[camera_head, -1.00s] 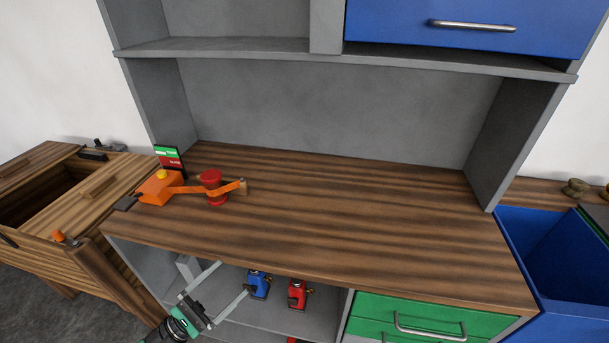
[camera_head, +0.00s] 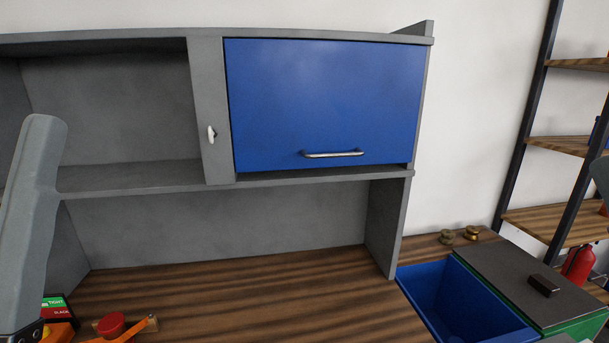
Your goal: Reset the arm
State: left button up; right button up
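A grey arm link of mine (camera_head: 30,215) rises along the left edge of the head view and covers part of the shelf and wall there. A second grey piece (camera_head: 601,178), possibly a link of my other arm, shows at the right edge. Neither gripper is in view. The orange belt device (camera_head: 95,334) with a red knob (camera_head: 111,324) sits on the wooden worktop at the bottom left, mostly cut off by the frame. A green and red "TIGHT / SLACK" sign (camera_head: 55,308) stands beside it, partly behind my arm link.
A blue cabinet door (camera_head: 325,105) with a metal handle (camera_head: 333,154) is shut above the worktop (camera_head: 250,295). Right of it stand an open blue bin (camera_head: 455,300), a dark lid with a black block (camera_head: 543,285), brass pulleys (camera_head: 471,233), and a shelf rack (camera_head: 560,148).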

pick_arm(q)
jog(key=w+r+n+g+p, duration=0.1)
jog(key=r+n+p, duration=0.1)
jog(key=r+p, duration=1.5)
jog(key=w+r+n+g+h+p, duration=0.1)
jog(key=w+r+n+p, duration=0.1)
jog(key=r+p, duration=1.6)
jog(key=p, duration=0.3)
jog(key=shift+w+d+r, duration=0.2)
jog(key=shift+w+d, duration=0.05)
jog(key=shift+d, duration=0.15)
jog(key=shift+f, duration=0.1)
